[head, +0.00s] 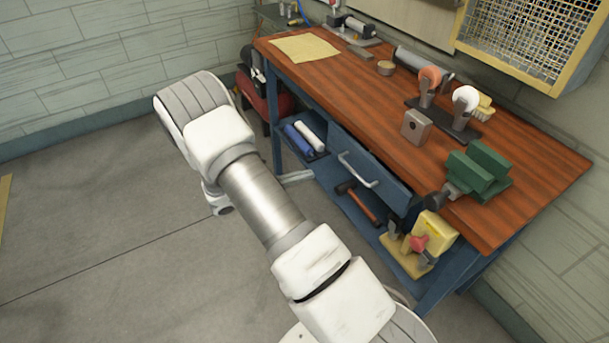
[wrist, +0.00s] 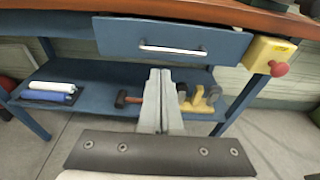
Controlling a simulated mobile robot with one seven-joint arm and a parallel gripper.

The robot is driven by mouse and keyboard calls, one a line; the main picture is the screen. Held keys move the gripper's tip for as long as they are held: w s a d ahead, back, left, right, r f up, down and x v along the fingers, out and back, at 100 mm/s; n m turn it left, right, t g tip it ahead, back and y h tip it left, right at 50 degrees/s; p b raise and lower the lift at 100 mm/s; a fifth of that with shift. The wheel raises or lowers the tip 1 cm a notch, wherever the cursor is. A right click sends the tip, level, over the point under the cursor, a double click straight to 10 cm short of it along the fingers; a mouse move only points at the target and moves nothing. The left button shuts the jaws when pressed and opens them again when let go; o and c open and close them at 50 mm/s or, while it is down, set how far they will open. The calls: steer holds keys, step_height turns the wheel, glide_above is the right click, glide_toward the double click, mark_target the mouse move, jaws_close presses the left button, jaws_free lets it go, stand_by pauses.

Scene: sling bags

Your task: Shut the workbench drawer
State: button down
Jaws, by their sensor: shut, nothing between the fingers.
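The workbench (head: 440,130) has a blue drawer (head: 385,183) under its wooden top, with a pale bar handle (head: 357,170). In the wrist view the drawer front (wrist: 120,38) faces me, with its handle (wrist: 172,49) across the middle. The front appears to stand a little out from the bench; how far is hard to judge. My gripper (wrist: 160,72) is shut and empty, pointing toward the bench below the handle, apart from the drawer front. In the head view its grey fingers (head: 304,175) show left of the drawer, partly behind my arm.
The lower shelf holds blue and white rolls (wrist: 50,92), a hammer (wrist: 130,98) and a wooden tool (wrist: 198,98). A yellow box with a red button (wrist: 268,56) sits right of the drawer. A green vise (head: 478,172) stands on top. The floor at left is clear.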

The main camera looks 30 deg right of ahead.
glide_toward(356, 158)
steer(key=d+f, duration=0.2)
steer(key=d, duration=0.1)
steer(key=shift+a+r, duration=0.1)
steer(key=shift+a, duration=0.05)
steer(key=x, duration=0.1)
steer(key=b+x, duration=0.1)
steer(key=x, duration=0.2)
steer(key=shift+r, duration=0.3)
steer(key=shift+d+r, duration=0.2)
steer(key=shift+d, duration=0.35)
steer(key=shift+r, duration=0.1)
